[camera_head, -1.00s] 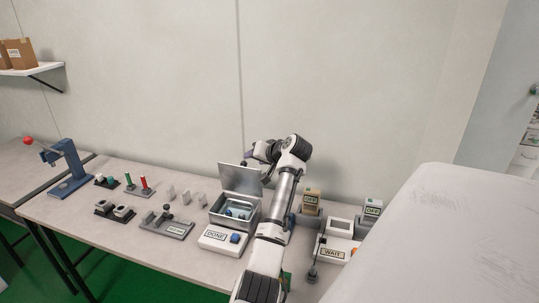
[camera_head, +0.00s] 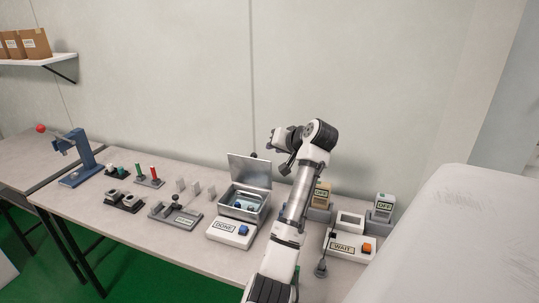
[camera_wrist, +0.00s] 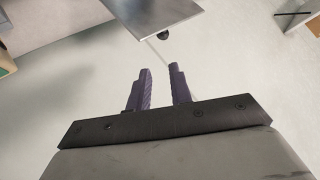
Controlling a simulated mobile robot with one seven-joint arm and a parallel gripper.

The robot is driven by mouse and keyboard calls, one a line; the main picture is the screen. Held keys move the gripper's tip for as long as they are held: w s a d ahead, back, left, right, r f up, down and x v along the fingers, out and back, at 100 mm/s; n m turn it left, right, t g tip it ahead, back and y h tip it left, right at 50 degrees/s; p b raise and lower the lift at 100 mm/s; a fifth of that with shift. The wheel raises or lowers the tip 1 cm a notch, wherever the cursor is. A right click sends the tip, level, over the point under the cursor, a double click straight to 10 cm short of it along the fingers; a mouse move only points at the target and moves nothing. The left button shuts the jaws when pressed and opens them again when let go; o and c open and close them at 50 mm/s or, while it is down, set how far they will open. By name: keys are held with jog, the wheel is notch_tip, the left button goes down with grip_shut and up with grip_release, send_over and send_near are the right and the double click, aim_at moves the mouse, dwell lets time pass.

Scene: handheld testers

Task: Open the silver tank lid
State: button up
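The silver tank (camera_head: 237,212) stands on the table behind the DONE box. Its lid (camera_head: 248,171) is raised, standing nearly upright at the back, and the inside with a few small items shows. A dark round knob (camera_head: 254,155) sits at the lid's upper edge. In the wrist view the lid (camera_wrist: 150,14) is at the top, with the knob (camera_wrist: 164,35) just beyond the fingertips. My gripper (camera_wrist: 161,68) is open, with a gap between its two purple fingers and nothing in it. In the head view, my gripper is right of the lid, apart from it.
The WAIT box (camera_head: 349,246) with an orange button and two OFF-labelled devices (camera_head: 383,207) stand to the right. Several small fixtures (camera_head: 176,213) occupy the table's left. The wall is close behind.

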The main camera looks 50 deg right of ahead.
jog(key=w+a+f+h, duration=0.1)
jog(key=w+a, duration=0.2)
jog(key=w+a+f+h+b, duration=0.1)
jog(key=w+a+h, duration=0.1)
jog(key=w, duration=0.1)
jog(key=w+a+f+h+b, duration=0.1)
jog(key=w+a+f, duration=0.1)
jog(key=w+a, duration=0.1)
jog(key=shift+w+a+g+h, duration=0.3)
jog(key=shift+w+g+h, duration=0.1)
jog(key=shift+w, duration=0.05)
grip_shut()
jog(key=m+g+h+b, duration=0.3)
jog(key=h+b, duration=0.1)
jog(key=h, duration=0.6)
send_near(249, 162)
jog(key=p+x, duration=0.3)
jog(key=x, duration=0.2)
jog(key=shift+w+d, duration=0.15)
jog(key=shift+d, duration=0.2)
jog(key=shift+w+d, duration=0.2)
jog(key=shift+d, duration=0.3)
jog(key=shift+p, duration=0.3)
